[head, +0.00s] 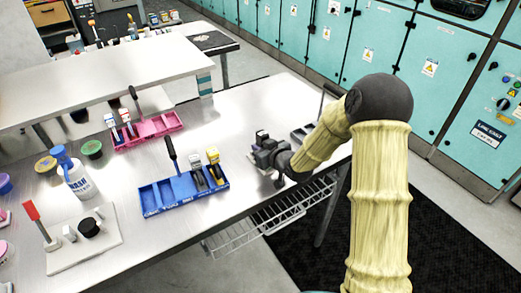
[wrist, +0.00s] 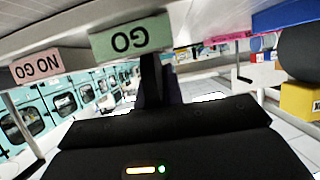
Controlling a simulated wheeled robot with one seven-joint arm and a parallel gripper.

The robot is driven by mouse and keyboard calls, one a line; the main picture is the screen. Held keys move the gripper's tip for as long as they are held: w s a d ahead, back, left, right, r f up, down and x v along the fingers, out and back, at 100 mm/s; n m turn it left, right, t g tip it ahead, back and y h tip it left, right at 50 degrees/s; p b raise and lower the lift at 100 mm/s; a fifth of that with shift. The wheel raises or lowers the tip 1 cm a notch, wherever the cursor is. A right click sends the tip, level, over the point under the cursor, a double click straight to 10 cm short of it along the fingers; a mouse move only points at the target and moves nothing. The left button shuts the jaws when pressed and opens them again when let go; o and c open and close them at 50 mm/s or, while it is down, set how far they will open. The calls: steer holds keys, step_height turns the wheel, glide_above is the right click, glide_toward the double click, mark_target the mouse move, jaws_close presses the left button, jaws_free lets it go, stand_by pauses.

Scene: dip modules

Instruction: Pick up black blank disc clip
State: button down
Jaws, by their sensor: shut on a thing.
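My gripper (head: 264,148) is low over the metal table's right part, between the blue tray and the grey tray. In the wrist view my gripper (wrist: 156,80) shows as a dark narrow shape, with its fingers close together. It is shut on a dark piece that appears to be the black blank disc clip; its outline merges with the dark fingers, so its shape and any contact with the table cannot be told. The wrist view is upside down. A green GO block (wrist: 130,37) and a pink NO GO block (wrist: 48,65) show close to the fingers.
A blue tray (head: 158,205) with clips, one yellow-topped, stands left of my gripper. A grey tray (head: 301,133) is partly behind my arm. A pink tray (head: 146,133) stands farther back. A wash bottle (head: 80,182) and a white board (head: 65,257) are at left.

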step_height(320, 180, up, 10)
steer(key=shift+r, duration=0.1)
stand_by(0.4)
stand_by(0.5)
